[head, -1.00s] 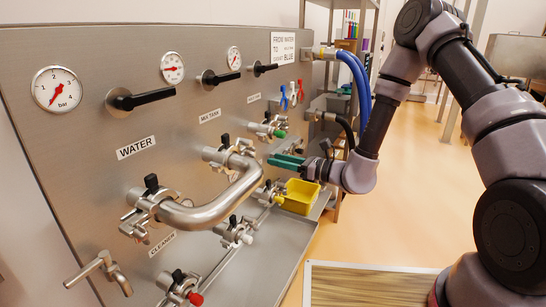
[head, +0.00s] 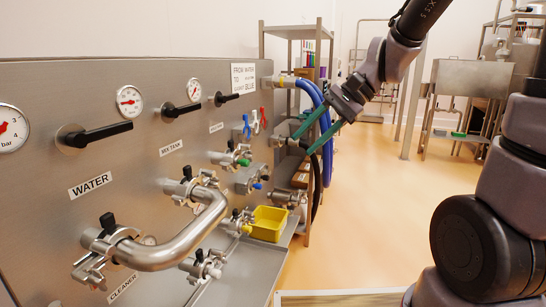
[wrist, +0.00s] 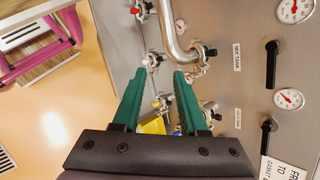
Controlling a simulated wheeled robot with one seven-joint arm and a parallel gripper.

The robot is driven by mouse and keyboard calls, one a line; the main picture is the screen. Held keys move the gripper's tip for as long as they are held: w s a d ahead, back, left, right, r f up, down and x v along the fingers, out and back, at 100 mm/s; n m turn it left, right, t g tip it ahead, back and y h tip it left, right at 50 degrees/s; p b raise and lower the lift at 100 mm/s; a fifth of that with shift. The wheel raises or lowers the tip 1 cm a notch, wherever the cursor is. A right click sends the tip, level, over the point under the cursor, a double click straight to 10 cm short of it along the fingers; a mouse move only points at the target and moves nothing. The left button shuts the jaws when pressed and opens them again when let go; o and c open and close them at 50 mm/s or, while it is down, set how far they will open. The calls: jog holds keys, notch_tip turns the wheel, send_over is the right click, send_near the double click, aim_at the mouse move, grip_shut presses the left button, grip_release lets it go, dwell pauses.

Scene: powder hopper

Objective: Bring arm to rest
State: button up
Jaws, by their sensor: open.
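My gripper (head: 302,145) is raised in front of the right end of the steel panel (head: 60,88) in the head view. Its two green fingers are apart, with nothing between them, and point down and left. Behind them are the blue hoses (head: 320,98) and the shelf rack. In the wrist view my gripper (wrist: 159,74) also shows open and empty, pointing toward the panel and the bent steel pipe (wrist: 172,35). The bent pipe (head: 190,236) joins two panel ports in the head view, apart from the gripper.
A yellow bin (head: 269,224) sits on the ledge below the panel. Black handles, valves and gauges (head: 130,100) stick out from the panel. A shelf rack (head: 295,34) stands behind its right end. Open floor (head: 375,195) lies to the right.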

jog(key=s+d+r+n+t+h, duration=0.1)
jog(key=s+d+r+t+h, duration=0.1)
jog(key=d, duration=0.6)
jog(key=s+d+r+n+t+h, duration=0.1)
jog(key=d+r+t+h, duration=0.3)
jog(key=d, duration=0.5)
notch_tip(320, 180, up, 3)
jog(key=shift+s+f+t+h, duration=0.15)
jog(key=shift+s+t+h, duration=0.25)
jog(key=shift+s+t, duration=0.35)
